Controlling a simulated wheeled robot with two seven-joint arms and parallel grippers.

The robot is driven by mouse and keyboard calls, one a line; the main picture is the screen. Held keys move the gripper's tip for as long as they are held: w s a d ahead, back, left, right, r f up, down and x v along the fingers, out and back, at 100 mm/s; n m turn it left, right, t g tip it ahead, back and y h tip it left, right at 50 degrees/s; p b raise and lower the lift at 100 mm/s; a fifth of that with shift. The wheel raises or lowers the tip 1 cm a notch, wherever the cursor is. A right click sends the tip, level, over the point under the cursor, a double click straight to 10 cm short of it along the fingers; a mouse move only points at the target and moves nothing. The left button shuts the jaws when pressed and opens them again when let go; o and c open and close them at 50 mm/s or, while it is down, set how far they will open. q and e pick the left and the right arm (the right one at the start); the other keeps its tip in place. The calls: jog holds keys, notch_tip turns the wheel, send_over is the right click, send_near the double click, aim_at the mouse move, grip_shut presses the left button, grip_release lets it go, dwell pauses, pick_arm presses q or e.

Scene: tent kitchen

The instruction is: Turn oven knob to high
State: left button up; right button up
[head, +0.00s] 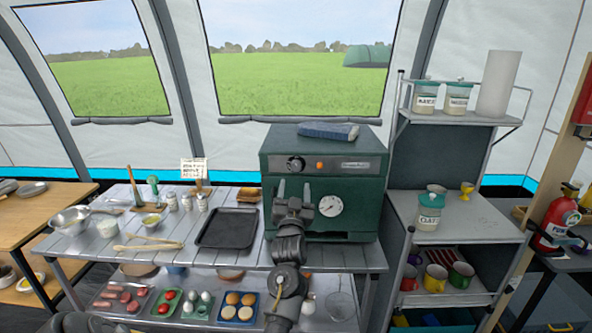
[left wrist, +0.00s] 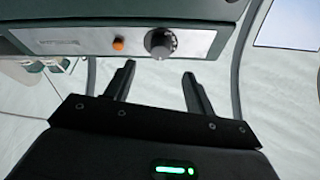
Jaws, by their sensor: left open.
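The green oven (head: 270,212) stands at the right end of the grey slatted table. Its dark round knob (head: 295,164) is at the left of the upper panel, beside an orange light (head: 319,165). The knob also shows in the left wrist view (left wrist: 160,43), where the panel appears upside down. I cannot read its setting. My left gripper (head: 294,185) is open and empty in front of the oven, just below the knob in the head view. Its fingers (left wrist: 159,72) point at the panel and are apart from the knob. My right gripper is not in view.
A black tray (head: 226,228) lies left of the oven. A blue book (head: 328,131) lies on top of the oven. A metal shelf (head: 455,213) with jars and mugs stands close on the right. Bowls and spice jars are at the table's left. A lower shelf holds food trays.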

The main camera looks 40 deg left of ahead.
aim_at(296, 168)
pick_arm(q)
jog(key=p+x, duration=0.1)
jog(key=x, duration=0.5)
jog(key=shift+p+x, duration=0.3)
jog(key=shift+x, duration=0.5)
jog(key=shift+f, duration=0.1)
jog(key=shift+c, duration=0.2)
jog(key=c, duration=0.9)
